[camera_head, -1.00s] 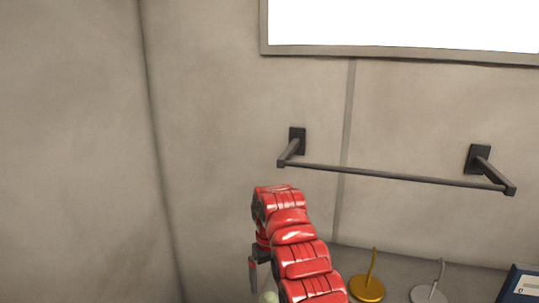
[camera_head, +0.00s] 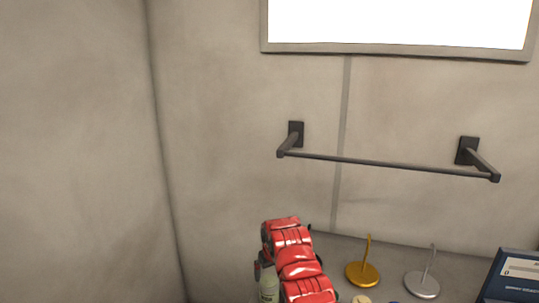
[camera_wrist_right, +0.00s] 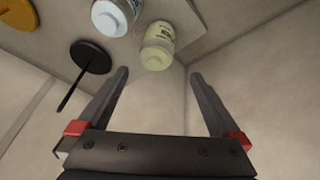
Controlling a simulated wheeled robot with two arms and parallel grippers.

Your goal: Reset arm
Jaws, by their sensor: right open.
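My right arm, red and segmented, rises from the bottom middle of the head view, low in front of the back wall. Its gripper is mostly hidden there behind the arm. In the right wrist view my right gripper (camera_wrist_right: 158,78) shows two dark fingers spread wide apart, with nothing between them. A pale green bottle (camera_wrist_right: 157,47) stands just beyond the fingertips, apart from them. It also shows beside the arm in the head view (camera_head: 268,284). My left gripper is not in view.
A dark wall bar (camera_head: 385,164) hangs above the arm. A gold stand (camera_head: 363,273), a silver stand (camera_head: 422,285) and a dark blue box (camera_head: 513,279) are on the surface to the right. The wrist view also shows a white bottle (camera_wrist_right: 114,17) and a black disc with a rod (camera_wrist_right: 90,57).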

